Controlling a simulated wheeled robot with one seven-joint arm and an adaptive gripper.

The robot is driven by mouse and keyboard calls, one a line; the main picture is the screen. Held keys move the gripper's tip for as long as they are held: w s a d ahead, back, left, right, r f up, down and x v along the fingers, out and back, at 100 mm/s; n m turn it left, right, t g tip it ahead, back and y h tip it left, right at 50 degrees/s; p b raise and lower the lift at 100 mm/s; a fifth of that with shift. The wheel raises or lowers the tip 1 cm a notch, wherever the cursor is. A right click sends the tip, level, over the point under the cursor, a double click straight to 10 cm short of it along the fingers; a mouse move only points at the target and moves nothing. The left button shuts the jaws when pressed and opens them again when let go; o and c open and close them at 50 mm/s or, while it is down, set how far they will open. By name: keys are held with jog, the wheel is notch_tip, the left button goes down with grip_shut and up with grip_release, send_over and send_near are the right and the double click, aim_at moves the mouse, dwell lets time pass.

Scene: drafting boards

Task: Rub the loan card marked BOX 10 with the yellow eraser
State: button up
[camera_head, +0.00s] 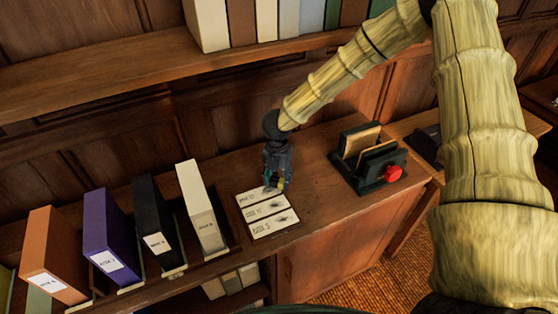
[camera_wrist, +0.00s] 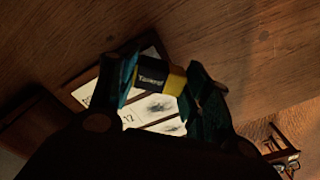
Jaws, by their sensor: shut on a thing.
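My gripper (camera_head: 277,184) is shut on the yellow eraser (camera_wrist: 174,81), which has a dark blue sleeve with pale lettering. In the wrist view the eraser sits between my two fingers (camera_wrist: 161,77). The gripper points down over the right end of the back card (camera_head: 252,197), whose small print seems to read BOX 10. It hides part of that card. I cannot tell whether the eraser touches it. The middle card (camera_head: 262,210), seemingly BOX 17, and the front card (camera_head: 268,227), seemingly BOX 5, each have a dark smudge at the right.
The three cards lie in a dark tray on the wooden counter (camera_head: 318,205). Upright box files stand to the left, the nearest a cream one (camera_head: 200,205). Counter between cards and holder is clear.

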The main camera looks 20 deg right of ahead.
jog(key=r, duration=0.1)
jog(key=r+p, duration=0.1)
jog(key=r, duration=0.1)
jog(key=shift+a+r, duration=0.2)
jog(key=shift+r, duration=0.05)
notch_tip(320, 180, up, 2)
jog(key=shift+w+p, duration=0.1)
jog(key=shift+p, duration=0.8)
jog(key=shift+r+p, duration=0.3)
jog(key=shift+r, duration=0.45)
jog(key=shift+d+f, duration=0.1)
jog(key=shift+d, duration=0.05)
